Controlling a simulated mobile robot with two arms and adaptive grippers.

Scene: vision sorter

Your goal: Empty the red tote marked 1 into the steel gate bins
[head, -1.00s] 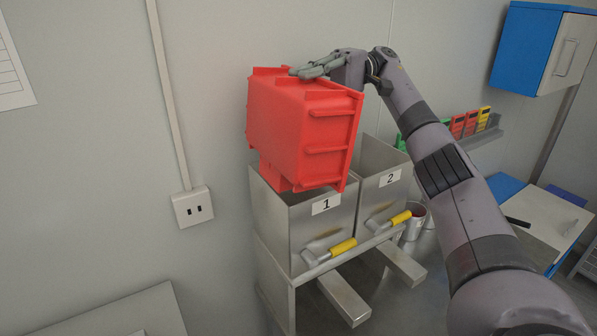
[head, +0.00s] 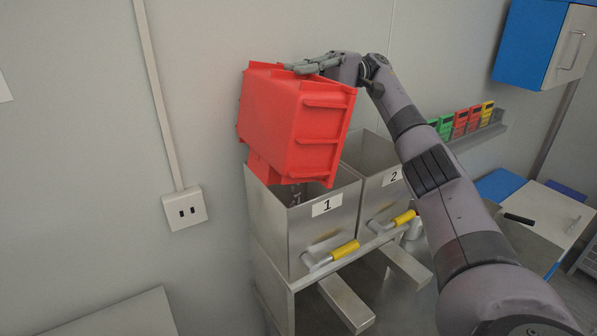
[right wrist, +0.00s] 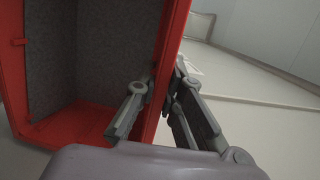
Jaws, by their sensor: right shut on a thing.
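The red tote (head: 297,122) is tipped over above steel bin 1 (head: 322,240), its open side hidden from the head view. Small grey pieces (head: 296,190) show below it at the bin mouth, too small to identify. My right gripper (head: 314,66) is shut on the tote's wall near its top. In the right wrist view the gripper (right wrist: 158,92) has one finger on each side of the red tote wall (right wrist: 167,62); a grey speckled surface (right wrist: 112,50) shows inside. Steel bin 2 (head: 378,195) stands to the right. My left gripper is out of view.
Yellow-handled levers (head: 345,250) stick out at the bin fronts. A rail with coloured cards (head: 474,121) and a blue cabinet (head: 530,45) are on the right. A wall socket (head: 185,210) is left of the bins.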

